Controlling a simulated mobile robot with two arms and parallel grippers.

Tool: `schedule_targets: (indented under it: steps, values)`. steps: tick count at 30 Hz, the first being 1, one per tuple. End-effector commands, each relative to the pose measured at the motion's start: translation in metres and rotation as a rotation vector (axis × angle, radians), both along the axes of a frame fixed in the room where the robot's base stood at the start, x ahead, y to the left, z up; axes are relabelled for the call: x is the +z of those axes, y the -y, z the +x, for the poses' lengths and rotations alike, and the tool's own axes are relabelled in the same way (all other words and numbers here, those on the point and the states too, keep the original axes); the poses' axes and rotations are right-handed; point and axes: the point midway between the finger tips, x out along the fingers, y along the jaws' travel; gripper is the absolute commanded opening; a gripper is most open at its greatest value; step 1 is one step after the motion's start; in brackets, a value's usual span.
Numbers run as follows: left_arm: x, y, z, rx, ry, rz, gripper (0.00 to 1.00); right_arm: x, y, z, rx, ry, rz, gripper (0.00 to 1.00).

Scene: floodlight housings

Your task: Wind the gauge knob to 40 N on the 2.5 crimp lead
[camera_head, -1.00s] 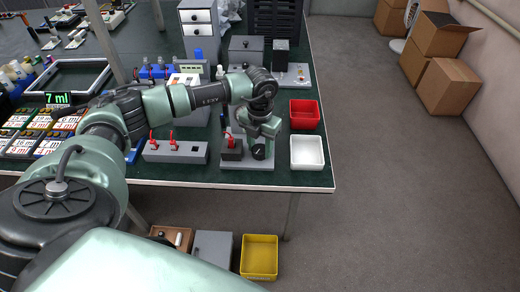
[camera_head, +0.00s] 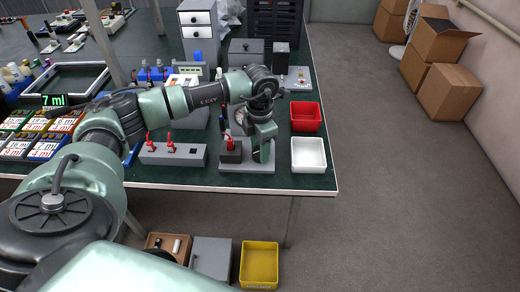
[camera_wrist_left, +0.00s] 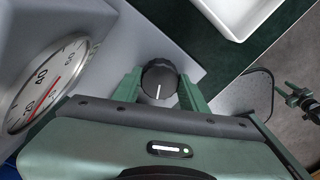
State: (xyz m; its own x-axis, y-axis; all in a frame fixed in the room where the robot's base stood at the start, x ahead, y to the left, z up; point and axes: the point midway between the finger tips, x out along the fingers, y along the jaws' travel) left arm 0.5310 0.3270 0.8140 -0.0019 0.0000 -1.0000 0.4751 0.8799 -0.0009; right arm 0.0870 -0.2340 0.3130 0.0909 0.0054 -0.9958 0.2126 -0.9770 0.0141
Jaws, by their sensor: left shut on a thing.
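My left gripper (camera_head: 262,154) is over the right end of a grey test fixture (camera_head: 247,167) at the table's front edge. In the left wrist view its green fingers (camera_wrist_left: 160,88) are shut on the sides of a black ribbed knob (camera_wrist_left: 159,76) with a white mark pointing down in the picture. A round white gauge (camera_wrist_left: 42,82) with a red needle is at the left of that view, partly cut off; its exact reading is unclear. A red lever clamp (camera_head: 231,145) stands left of the gripper. I cannot make out the 2.5 crimp lead.
A white tray (camera_head: 322,167) and a red tray (camera_head: 306,128) stand just right of the fixture. A grey block with red levers (camera_head: 172,161) is to the left. Grey boxes and drawers (camera_head: 197,40) are behind.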

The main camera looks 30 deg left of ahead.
Motion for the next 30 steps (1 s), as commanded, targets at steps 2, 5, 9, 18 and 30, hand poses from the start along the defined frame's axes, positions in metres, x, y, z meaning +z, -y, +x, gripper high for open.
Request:
schedule_targets:
  steps: [2,5,9,18,30]
  values:
    - [0.002,-0.001,0.001,-0.002,0.005,-0.001,0.02,0.0,0.0,0.0,0.0,0.0,0.0,0.47]
    - [0.002,-0.001,0.002,-0.003,0.005,-0.001,0.02,0.0,0.001,0.0,0.0,0.0,-0.001,0.47]
    - [0.002,-0.001,0.002,-0.002,0.005,-0.001,0.02,0.0,0.001,0.0,0.001,0.0,-0.001,0.47]
    - [0.001,0.0,0.001,-0.001,0.003,-0.001,0.64,0.0,0.002,0.0,0.001,0.0,-0.003,0.47]
    - [0.029,0.0,0.002,-0.002,0.008,-0.001,0.64,-0.003,0.003,0.0,0.001,0.0,-0.003,0.47]
